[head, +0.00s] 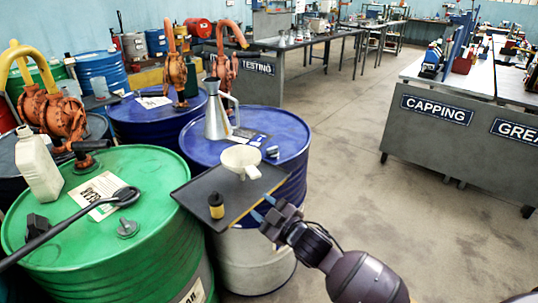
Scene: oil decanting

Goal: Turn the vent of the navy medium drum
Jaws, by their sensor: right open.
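Two blue drums stand side by side. The nearer one (293,132) has a metal can (217,115), a label and a small grey fitting (272,152) on its top; this fitting may be its vent. The other blue drum (125,108) is behind to the left, with an orange pump on it. I cannot tell for certain which is the navy medium drum. My left gripper is out of view.
A green drum (155,165) at left carries a long black tool (75,225), a white bottle (38,165) and a label. Open floor (370,190) lies to the right, before the capping bench (430,130).

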